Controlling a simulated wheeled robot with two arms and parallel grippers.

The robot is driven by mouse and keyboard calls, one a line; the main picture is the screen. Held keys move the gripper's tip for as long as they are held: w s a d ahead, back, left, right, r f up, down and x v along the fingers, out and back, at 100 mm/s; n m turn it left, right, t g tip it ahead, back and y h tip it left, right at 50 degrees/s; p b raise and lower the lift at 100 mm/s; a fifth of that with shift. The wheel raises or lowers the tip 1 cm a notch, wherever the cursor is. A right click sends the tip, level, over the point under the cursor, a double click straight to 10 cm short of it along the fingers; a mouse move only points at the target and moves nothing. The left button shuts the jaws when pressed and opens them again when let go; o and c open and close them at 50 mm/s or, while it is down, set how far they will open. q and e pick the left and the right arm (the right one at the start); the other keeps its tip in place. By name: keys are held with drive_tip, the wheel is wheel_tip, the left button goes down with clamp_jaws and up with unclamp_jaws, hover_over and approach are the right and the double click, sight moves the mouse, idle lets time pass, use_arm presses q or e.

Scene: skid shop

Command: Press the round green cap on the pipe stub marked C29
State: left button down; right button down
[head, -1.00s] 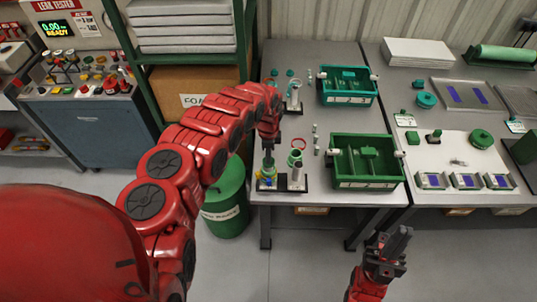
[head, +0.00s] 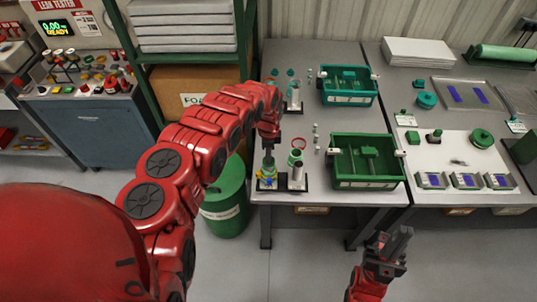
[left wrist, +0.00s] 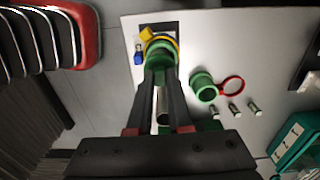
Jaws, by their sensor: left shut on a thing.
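My left gripper (left wrist: 160,78) points down over a green round piece (left wrist: 160,54), which I take to be the green cap. Its fingers are shut on it. The piece sits above a black base plate (left wrist: 168,28), with a yellow part (left wrist: 148,34) and a blue part (left wrist: 138,57) beside it. In the head view my left gripper (head: 268,158) is at the left end of the near fixture, next to an upright silver cylinder (head: 297,174). The stub is mostly hidden and no C29 mark is legible. My right gripper (head: 396,240) hangs in front of the table, its opening unclear.
A green cylinder (left wrist: 203,87) with a red ring (left wrist: 231,90) stands close by, near several small metal fittings (left wrist: 233,110). A green bin (head: 366,183) and a teal bin (head: 348,99) are to the right. A green drum (head: 226,205) stands at the table's left.

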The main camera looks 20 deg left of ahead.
use_arm(q)
drive_tip(key=shift+f+b, duration=0.55)
drive_tip(key=shift+f, duration=0.1)
idle(0.8)
drive_tip(key=c, duration=0.8)
unclamp_jaws()
drive_tip(key=shift+o, duration=0.5)
drive_tip(key=o, duration=0.3)
drive_tip(key=shift+o, duration=0.2)
